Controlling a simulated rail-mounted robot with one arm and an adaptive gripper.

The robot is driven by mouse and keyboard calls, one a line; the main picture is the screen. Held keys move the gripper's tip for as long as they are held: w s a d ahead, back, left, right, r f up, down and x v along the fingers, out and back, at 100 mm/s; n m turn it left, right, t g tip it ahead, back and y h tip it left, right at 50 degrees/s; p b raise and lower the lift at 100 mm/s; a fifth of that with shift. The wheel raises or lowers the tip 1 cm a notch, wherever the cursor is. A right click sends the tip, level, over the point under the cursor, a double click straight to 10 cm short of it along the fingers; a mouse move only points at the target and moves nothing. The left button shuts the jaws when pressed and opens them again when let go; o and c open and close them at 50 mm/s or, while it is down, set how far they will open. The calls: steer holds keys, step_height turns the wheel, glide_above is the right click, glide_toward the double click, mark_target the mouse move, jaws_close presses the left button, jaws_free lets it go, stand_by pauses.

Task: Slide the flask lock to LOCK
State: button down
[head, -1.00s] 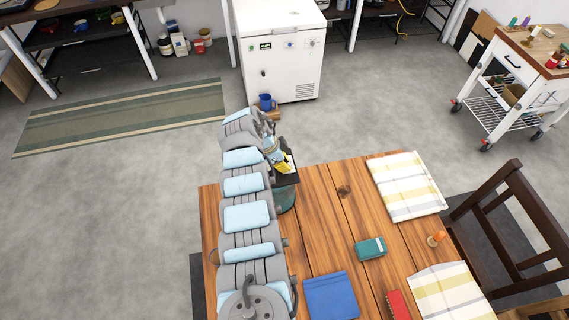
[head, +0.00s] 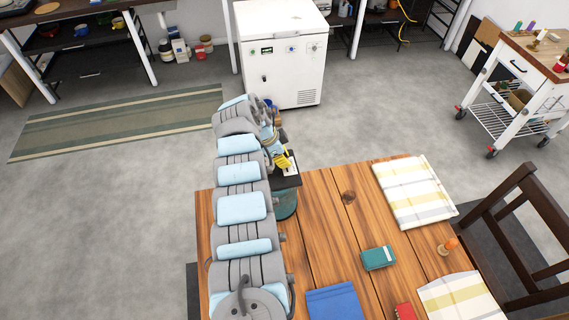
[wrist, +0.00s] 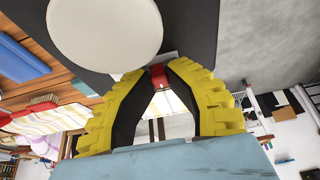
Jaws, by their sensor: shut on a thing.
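The flask shows in the head view as a teal, see-through body (head: 286,206) under a flat black top (head: 287,182) at the table's far left edge. My gripper (head: 287,163), with yellow fingers, is at that top. In the wrist view, my gripper's fingertips (wrist: 158,72) are shut on a small red piece, which looks like the lock slider (wrist: 159,80), at the edge of the black surface (wrist: 203,28). A round white disc (wrist: 105,30) lies beside it. The LOCK marking cannot be read, and the fingers partly hide the slider.
The wooden table (head: 320,235) carries a striped cloth (head: 413,187), a teal box (head: 378,257), a blue book (head: 334,303) and a red item (head: 405,311). A dark chair (head: 510,230) stands at the right.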

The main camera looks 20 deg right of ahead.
steer(key=shift+f, duration=0.1)
steer(key=c, duration=1)
jaws_free()
steer(key=shift+c, duration=0.2)
steer(key=v, duration=1.2)
